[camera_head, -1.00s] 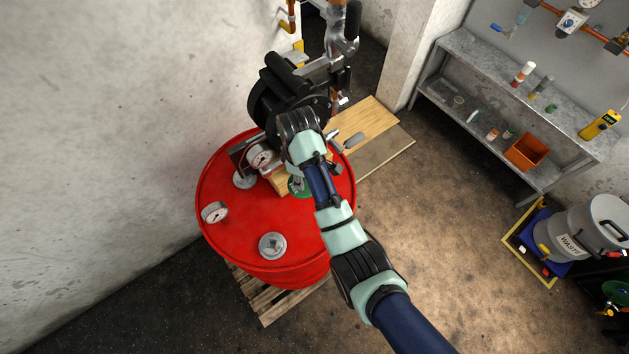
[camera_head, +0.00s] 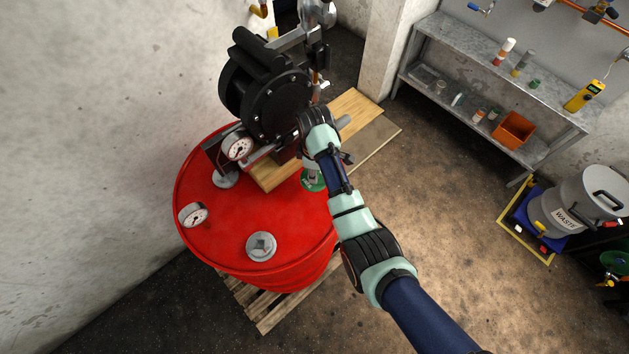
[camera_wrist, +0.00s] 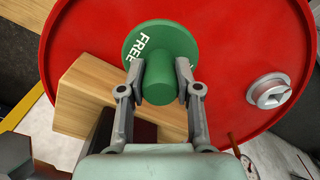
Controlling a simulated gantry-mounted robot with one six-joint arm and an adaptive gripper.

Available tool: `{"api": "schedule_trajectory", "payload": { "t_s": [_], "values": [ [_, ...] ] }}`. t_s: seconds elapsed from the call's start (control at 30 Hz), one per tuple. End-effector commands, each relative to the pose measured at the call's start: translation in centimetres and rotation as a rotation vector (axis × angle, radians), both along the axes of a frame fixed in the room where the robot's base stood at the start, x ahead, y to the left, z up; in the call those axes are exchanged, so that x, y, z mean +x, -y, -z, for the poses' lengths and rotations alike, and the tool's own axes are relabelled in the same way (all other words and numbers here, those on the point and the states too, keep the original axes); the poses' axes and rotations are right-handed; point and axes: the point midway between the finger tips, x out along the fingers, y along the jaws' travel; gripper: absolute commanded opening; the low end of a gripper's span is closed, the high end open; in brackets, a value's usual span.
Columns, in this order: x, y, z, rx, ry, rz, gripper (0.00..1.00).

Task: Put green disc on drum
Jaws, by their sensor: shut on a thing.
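The green disc (camera_wrist: 180,40) has a thick round knob in its middle and white lettering that partly shows as "FREE". My gripper (camera_wrist: 160,82) is shut on the disc's knob, with one finger on each side. In the head view my gripper (camera_head: 312,176) and the disc (camera_head: 314,184) show over the right side of the red drum top (camera_head: 225,225), partly hidden by my arm. The drum top also lies behind the disc in the wrist view (camera_wrist: 235,40). I cannot tell whether the disc touches the drum.
A wooden block (camera_head: 272,174) and a black pump (camera_head: 268,90) stand beside the disc on the drum's far side.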

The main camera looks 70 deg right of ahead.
Motion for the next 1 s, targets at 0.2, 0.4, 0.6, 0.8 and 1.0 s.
{"api": "schedule_trajectory", "payload": {
  "t_s": [0.2,0.4,0.6,0.8,1.0],
  "values": [
    [0.0,0.0,1.3,-0.001,0.001,0.0,0.0],
    [0.0,0.0,4.5,0.002,-0.001,0.0,0.0],
    [0.0,0.0,5.4,-0.002,0.001,0.0,0.0],
    [0.0,0.0,5.7,-0.001,0.001,0.0,0.0],
    [0.0,0.0,5.7,-0.001,0.0,0.0,0.58]
  ]
}}
